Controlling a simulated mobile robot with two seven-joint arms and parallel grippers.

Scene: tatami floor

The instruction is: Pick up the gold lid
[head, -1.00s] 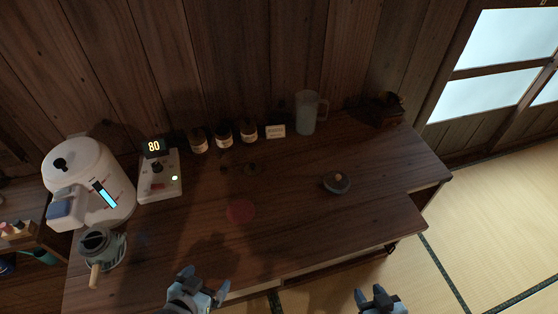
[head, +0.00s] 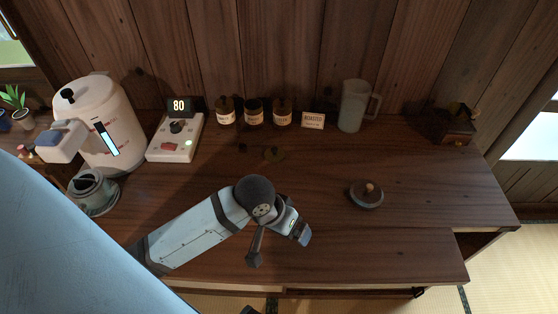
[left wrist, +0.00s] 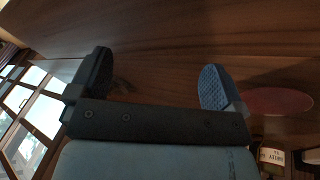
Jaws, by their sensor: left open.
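A small, dull gold lid (head: 273,154) with a knob lies flat on the wooden counter, in front of the jars in the head view. My left gripper (head: 279,245) is open and empty above the front part of the counter, nearer to me than the lid and apart from it. In the left wrist view, its dark finger and blue finger stand wide apart (left wrist: 155,80) with only brown wood between them. I cannot make out the lid in that view. My right gripper is not in view.
Jars (head: 254,112), a ROASTED card (head: 313,120) and a frosted pitcher (head: 353,106) line the back. A dark knobbed lid (head: 366,195) lies right. A scale (head: 175,138) and white kettle (head: 95,125) stand left. A red disc (left wrist: 277,101) shows in the wrist view.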

